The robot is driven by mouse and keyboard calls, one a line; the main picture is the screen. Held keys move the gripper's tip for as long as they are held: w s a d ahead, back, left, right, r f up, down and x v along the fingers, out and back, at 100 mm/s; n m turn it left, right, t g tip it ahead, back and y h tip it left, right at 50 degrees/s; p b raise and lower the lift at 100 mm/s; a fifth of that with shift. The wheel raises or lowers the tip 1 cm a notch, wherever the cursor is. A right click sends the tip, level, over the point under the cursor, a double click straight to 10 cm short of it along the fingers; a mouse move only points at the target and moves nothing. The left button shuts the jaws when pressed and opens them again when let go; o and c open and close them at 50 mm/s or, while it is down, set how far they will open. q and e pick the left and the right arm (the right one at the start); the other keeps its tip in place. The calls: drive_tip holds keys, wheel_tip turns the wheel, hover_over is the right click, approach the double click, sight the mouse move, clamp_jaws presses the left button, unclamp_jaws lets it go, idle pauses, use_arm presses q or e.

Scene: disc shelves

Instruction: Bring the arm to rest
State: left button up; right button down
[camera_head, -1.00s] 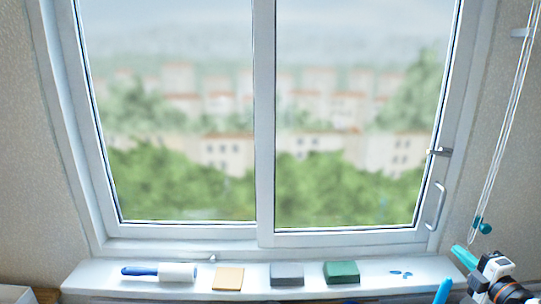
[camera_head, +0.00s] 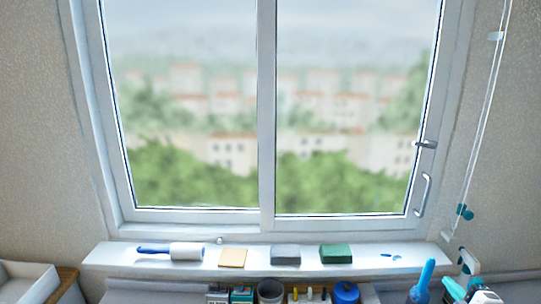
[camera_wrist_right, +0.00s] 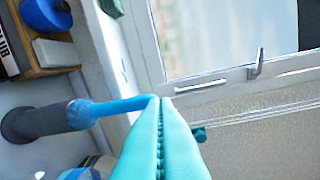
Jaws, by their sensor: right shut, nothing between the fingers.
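My right gripper (camera_head: 448,281) is low at the right of the head view, below the right end of the window sill. Its teal fingers also show in the right wrist view (camera_wrist_right: 160,98), pressed together along a ridged seam with nothing between them. Part of its body is cut off by the bottom edge of the head view. A blue-handled tool (camera_head: 423,280) stands just left of it. In the wrist view the blue tool (camera_wrist_right: 112,108) rises from a dark cylinder beside the fingers. My left gripper is not in view.
The white sill (camera_head: 210,269) holds a paint roller (camera_head: 186,252), tan pad (camera_head: 233,258), grey block (camera_head: 286,254), green block (camera_head: 336,253) and small blue bits (camera_head: 391,256). A cord with a teal knob (camera_head: 464,212) hangs at right. Jars and tools stand below.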

drive_tip(key=s+a+f+m+g+h, duration=0.2)
drive_tip(key=s+a+f+m+g, duration=0.5)
drive_tip(key=s+a+f, duration=0.45)
drive_tip(key=s+a+f+m+g+y, duration=0.1)
drive_tip(key=s+a+m+g, duration=0.2)
drive_tip(key=s+a, duration=0.5)
drive_tip(key=s+a+f+m+g+y, duration=0.1)
drive_tip(key=s+a+m+g, duration=0.25)
drive_tip(key=s, duration=0.95)
wheel_tip(320, 180, down, 28)
drive_tip(key=g, duration=0.1)
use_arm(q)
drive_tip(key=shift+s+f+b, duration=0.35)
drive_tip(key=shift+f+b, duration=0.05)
use_arm(e)
drive_tip(key=s+d+f, duration=0.1)
drive_tip(key=s+f, duration=0.6)
drive_tip(key=s, duration=0.1)
drive_tip(key=s+d+f+g, duration=0.1)
drive_tip(key=s+d+f, duration=0.1)
drive_tip(key=s+f, duration=0.6)
drive_tip(key=shift+s+d+f, duration=0.25)
drive_tip(key=shift+s+f, duration=0.05)
drive_tip(key=shift+s, duration=0.2)
drive_tip(key=shift+n+g, duration=0.25)
